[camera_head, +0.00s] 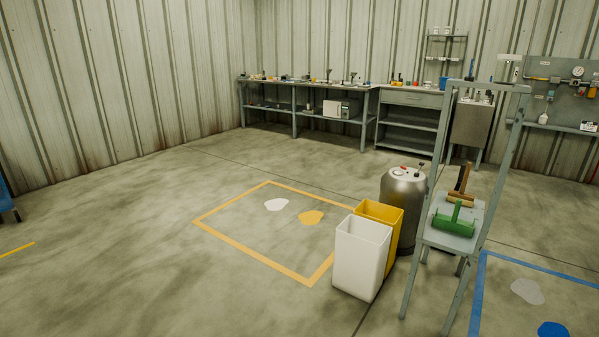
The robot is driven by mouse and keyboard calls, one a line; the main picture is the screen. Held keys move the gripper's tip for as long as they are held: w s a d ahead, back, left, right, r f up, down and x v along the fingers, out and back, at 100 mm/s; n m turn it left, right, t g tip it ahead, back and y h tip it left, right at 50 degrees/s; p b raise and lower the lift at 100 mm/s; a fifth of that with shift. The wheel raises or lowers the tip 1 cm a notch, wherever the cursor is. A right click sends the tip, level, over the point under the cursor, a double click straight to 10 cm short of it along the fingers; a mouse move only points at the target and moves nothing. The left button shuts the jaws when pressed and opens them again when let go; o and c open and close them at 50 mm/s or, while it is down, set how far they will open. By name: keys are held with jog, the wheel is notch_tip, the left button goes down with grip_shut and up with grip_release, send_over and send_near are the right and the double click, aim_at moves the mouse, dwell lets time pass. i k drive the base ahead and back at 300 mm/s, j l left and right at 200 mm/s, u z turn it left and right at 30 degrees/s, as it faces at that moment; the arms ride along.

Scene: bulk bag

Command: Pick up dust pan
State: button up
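A green object (453,226), which looks like the dust pan, rests on the small grey shelf of a grey metal stand (412,262) at the right. Its upright green part (457,208) points up. A brown brush-like tool (461,196) with an upright handle sits just behind it on the same shelf. The two are close together, and I cannot tell whether they touch. My gripper is not in view.
A white bin (360,258) and a yellow bin (390,212) stand left of the stand, with a steel tank (405,205) behind. Workbenches (310,118) line the back wall. Yellow tape (230,244) and blue tape (478,290) mark floor areas with spills.

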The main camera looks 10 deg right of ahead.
aim_at(454, 225)
jog(key=i+z, duration=0.15)
jog(key=i, duration=0.45)
jog(key=i+z, duration=0.15)
jog(key=i, duration=0.45)
jog(key=i+j+z, duration=0.15)
jog(key=i, duration=0.45)
jog(key=i+j+z, duration=0.15)
jog(key=i, duration=0.4)
jog(key=i+z, duration=0.5)
jog(key=i+j+z, duration=0.3)
jog(key=i+z, duration=0.2)
jog(key=j+u, duration=0.1)
jog(key=j, duration=0.15)
